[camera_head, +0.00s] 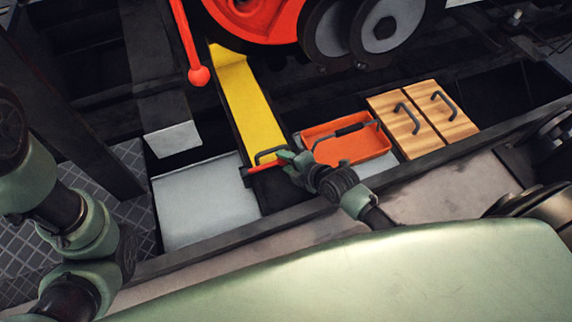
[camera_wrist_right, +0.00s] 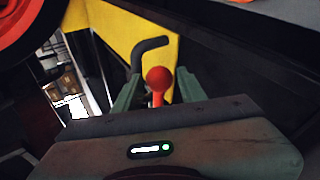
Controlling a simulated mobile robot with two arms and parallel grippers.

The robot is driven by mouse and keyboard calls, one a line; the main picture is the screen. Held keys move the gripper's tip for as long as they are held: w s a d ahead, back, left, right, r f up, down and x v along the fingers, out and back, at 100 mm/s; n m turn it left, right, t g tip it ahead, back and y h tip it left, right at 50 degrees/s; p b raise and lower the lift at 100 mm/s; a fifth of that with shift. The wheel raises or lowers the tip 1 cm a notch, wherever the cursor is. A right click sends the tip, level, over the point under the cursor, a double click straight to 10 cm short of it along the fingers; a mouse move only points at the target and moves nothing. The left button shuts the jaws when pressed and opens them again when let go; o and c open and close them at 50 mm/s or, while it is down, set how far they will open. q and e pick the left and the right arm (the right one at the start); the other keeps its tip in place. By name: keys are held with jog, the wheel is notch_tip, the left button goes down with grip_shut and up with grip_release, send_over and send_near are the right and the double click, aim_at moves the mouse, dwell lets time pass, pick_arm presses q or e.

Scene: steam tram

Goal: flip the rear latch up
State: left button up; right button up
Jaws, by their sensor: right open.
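A small red latch (camera_head: 256,168) sits at the near end of the yellow panel (camera_head: 250,105); I take it for the rear latch. In the right wrist view its round red knob (camera_wrist_right: 158,78) stands between the fingers. My right gripper (camera_head: 284,160) is open at the latch, with a finger on either side of the knob in the wrist view (camera_wrist_right: 156,88). I cannot tell whether the fingers touch it. A dark bent handle (camera_wrist_right: 148,48) is just behind the knob, on the yellow panel. My left gripper is out of view; only left arm links show.
An orange tray (camera_head: 350,150) with a dark handle and wooden panels (camera_head: 405,125) with handles lie right of my right gripper. A long red lever (camera_head: 188,45) hangs above left. A pale flat plate (camera_head: 205,200) lies left. A dark rail (camera_head: 240,238) runs along the front.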

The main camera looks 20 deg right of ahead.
jog(key=shift+w+a+f, duration=0.1)
jog(key=shift+w, duration=0.1)
jog(key=shift+c, duration=0.3)
grip_shut()
dwell(1.1)
